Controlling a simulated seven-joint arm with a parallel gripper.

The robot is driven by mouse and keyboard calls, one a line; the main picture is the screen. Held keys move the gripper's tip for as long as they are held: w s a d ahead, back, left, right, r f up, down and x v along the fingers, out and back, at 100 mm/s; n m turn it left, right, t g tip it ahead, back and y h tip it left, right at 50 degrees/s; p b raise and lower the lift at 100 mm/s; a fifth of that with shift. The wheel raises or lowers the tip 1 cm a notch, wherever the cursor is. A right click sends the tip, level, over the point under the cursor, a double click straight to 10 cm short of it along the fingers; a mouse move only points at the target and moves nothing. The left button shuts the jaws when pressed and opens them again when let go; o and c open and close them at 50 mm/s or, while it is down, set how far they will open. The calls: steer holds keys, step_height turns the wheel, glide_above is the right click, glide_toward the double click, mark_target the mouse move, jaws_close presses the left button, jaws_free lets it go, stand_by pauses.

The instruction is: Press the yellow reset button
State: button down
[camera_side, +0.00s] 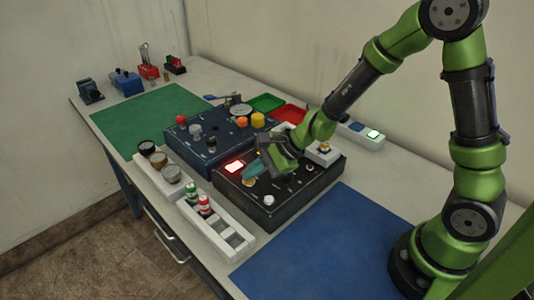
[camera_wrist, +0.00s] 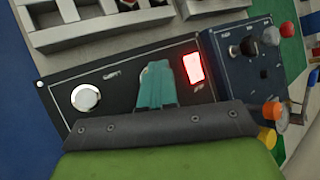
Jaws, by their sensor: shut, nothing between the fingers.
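My gripper (camera_side: 249,174) is over the black control box (camera_side: 298,196), pointing down at it. Its teal fingers, also seen in the wrist view (camera_wrist: 155,82), are shut and empty. They are close to the box top; I cannot tell whether they touch it. A yellow round knob (camera_side: 258,119) stands on the blue box (camera_side: 213,151) behind; it partly shows in the wrist view (camera_wrist: 266,138). A small yellow piece (camera_side: 325,148) is on a white block right of my gripper. I cannot tell which yellow part is the reset button; my gripper hides part of the black box.
On the black box are a lit red rectangle (camera_side: 234,167) and a white round button (camera_side: 268,200). A white tray (camera_side: 222,232) with bottles lies in front. A blue mat (camera_side: 325,245) is clear at the right; a green mat (camera_side: 150,120) is clear at the left.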

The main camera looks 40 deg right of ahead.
mark_target(253, 181)
steer(key=shift+r, duration=0.7)
steer(key=shift+r, duration=0.1)
steer(key=shift+r, duration=2.45)
steer(key=s+d+r+n+h, duration=0.2)
steer(key=s+d+r+n, duration=0.2)
steer(key=s+n, duration=0.3)
steer(key=s+d+r+n+h, duration=0.2)
steer(key=s+d+r+n, duration=0.2)
steer(key=s+r+n, duration=0.3)
steer(key=s, duration=0.4)
steer(key=shift+s+d+n, duration=0.2)
steer(key=shift+n, duration=0.1)
